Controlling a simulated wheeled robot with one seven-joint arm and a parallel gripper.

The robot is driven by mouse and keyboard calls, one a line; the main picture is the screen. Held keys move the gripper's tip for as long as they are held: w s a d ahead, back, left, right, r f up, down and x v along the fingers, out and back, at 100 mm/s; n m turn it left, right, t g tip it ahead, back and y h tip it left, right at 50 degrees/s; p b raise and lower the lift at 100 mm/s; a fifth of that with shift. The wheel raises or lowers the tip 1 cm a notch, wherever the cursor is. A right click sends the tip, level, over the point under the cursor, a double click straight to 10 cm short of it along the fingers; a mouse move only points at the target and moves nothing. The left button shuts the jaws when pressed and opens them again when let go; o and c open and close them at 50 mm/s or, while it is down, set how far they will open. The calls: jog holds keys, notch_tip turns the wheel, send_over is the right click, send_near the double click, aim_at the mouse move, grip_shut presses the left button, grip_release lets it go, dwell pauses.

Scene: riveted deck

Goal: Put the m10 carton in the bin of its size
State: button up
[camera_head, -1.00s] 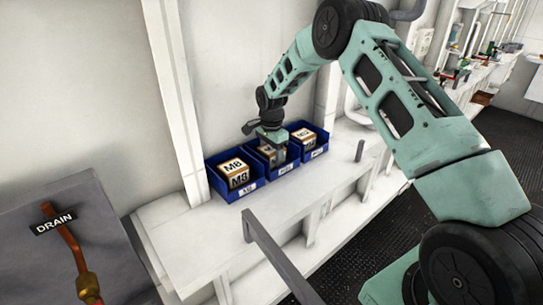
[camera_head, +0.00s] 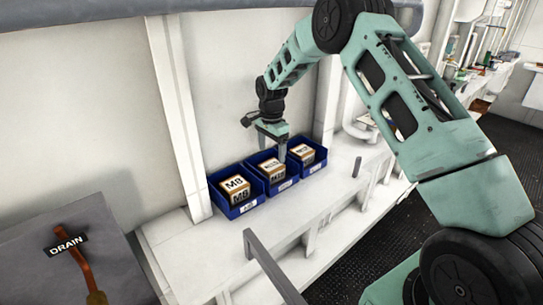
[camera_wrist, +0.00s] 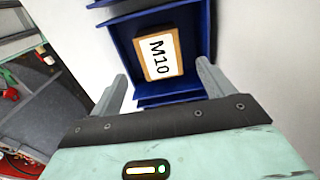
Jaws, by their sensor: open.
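The M10 carton (camera_wrist: 158,55), brown with a white label, sits inside a blue bin (camera_wrist: 200,86) in the wrist view. In the head view that carton (camera_head: 273,169) is in the middle bin (camera_head: 281,187) of three. The bin's front label is too small to read surely. My gripper (camera_head: 272,146) is above the middle bin, pointing down and apart from the carton. In the wrist view my gripper (camera_wrist: 162,88) has its two fingers spread wide, with nothing between them.
The left blue bin (camera_head: 244,208) holds a carton marked M8 (camera_head: 236,189). The right blue bin (camera_head: 316,168) holds another carton (camera_head: 305,152). The bins stand in a row on a white ledge (camera_head: 300,205) against the wall. A grey rail (camera_head: 272,265) stands in front.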

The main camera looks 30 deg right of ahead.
aim_at(270, 166)
jog(key=shift+r+p, duration=0.5)
jog(key=shift+r, duration=1.05)
jog(key=s+a+r+n+y, duration=0.1)
jog(key=s+a+r+n, duration=0.4)
jog(key=s+a, duration=0.4)
jog(key=s+a+r+n, duration=0.5)
jog(key=s+a+n, duration=0.15)
jog(key=a, duration=0.45)
jog(key=s+a+r+n, duration=0.1)
jog(key=s+n, duration=0.5)
jog(key=s, duration=0.8)
jog(key=s+a+n, duration=0.2)
jog(key=s+n, duration=0.4)
jog(key=s, duration=0.7)
jog(key=shift+s+r, duration=0.35)
jog(key=shift+r, duration=0.05)
